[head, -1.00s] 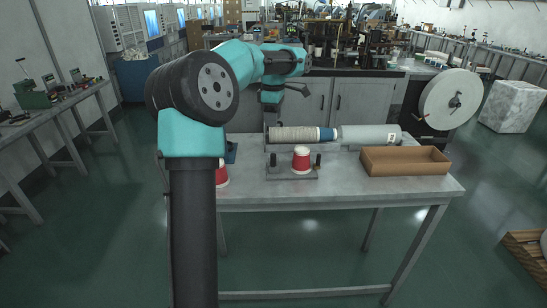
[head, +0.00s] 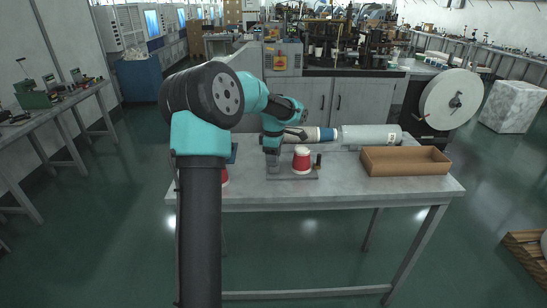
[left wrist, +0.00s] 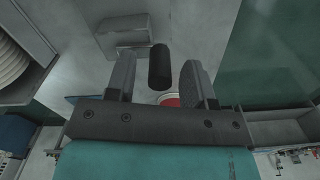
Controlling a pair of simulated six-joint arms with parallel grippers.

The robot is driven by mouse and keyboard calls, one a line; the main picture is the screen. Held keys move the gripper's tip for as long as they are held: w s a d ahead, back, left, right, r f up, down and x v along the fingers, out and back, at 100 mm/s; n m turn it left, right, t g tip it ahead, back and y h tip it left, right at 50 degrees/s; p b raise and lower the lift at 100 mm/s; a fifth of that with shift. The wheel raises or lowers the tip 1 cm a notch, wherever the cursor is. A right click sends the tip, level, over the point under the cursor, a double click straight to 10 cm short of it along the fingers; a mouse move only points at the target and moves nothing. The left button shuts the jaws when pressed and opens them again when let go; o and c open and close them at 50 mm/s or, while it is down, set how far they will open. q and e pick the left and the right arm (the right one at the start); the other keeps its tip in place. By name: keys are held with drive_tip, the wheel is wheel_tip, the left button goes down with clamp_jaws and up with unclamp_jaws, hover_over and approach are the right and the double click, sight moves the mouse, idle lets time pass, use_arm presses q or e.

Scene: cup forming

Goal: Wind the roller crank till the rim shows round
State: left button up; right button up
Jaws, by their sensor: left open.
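A red and white paper cup (head: 302,162) stands upright on a small grey roller fixture (head: 293,178) on the bench. A dark upright post (head: 318,160) stands at the fixture's right end. My left gripper (head: 273,166) is open at the fixture's left end and hides the dark part there. In the left wrist view a black crank grip (left wrist: 159,68) lies between the open fingers of my left gripper (left wrist: 158,80), with gaps on both sides. Part of the red cup (left wrist: 170,101) shows behind. The cup's rim is too small to judge. My right gripper is out of view.
An open brown box (head: 405,170) sits on the right of the bench (head: 350,188). A long stack of cups (head: 325,134) and a grey cylinder (head: 368,135) lie behind the fixture. Another red cup (head: 225,176) is partly hidden by my arm. The front of the bench is clear.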

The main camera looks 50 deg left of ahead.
use_arm(q)
drive_tip(key=shift+f, duration=0.2)
clamp_jaws()
idle(0.4)
drive_tip(key=shift+s+a+m, duration=0.1)
drive_tip(key=shift+m, duration=0.2)
